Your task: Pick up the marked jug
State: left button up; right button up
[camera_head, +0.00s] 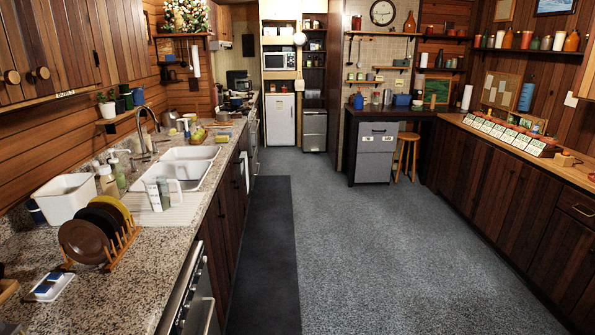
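A pale, greyish jug (167,188) with a handle on its right side stands upright on the white drainboard (187,213) in front of the sink, on the left counter. A whitish container (153,195) stands close against its left side; I cannot tell whether they touch. No clear mark shows on the jug at this size. Brown jug-like vessels also stand on the upper right shelf (572,41) and the back shelf (410,22). Neither of my grippers is in view.
A dish rack (118,245) with several plates and a white tub (65,197) stand left of the jug. The faucet (148,125) rises behind it. A dark mat (262,250) lies along the counter, and the grey floor (370,230) is clear.

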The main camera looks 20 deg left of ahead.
aim_at(156, 185)
jog(key=i+u, duration=0.35)
jog(key=i, duration=0.25)
jog(key=i+l+u, duration=0.15)
jog(key=i+u, duration=0.15)
jog(key=i, duration=0.25)
jog(key=i+l+u, duration=0.35)
jog(key=i, duration=0.2)
jog(key=i+l+u, duration=0.3)
jog(key=i, duration=0.25)
jog(key=i+l+u, duration=0.1)
jog(key=i+u, duration=0.2)
jog(key=u, duration=0.15)
jog(key=i+l+u, duration=0.2)
jog(key=u, duration=0.3)
jog(key=i+l+u, duration=0.55)
jog(key=l+u, duration=0.2)
jog(key=u, duration=0.2)
jog(key=i+l+u, duration=0.1)
jog(key=l+u, duration=0.35)
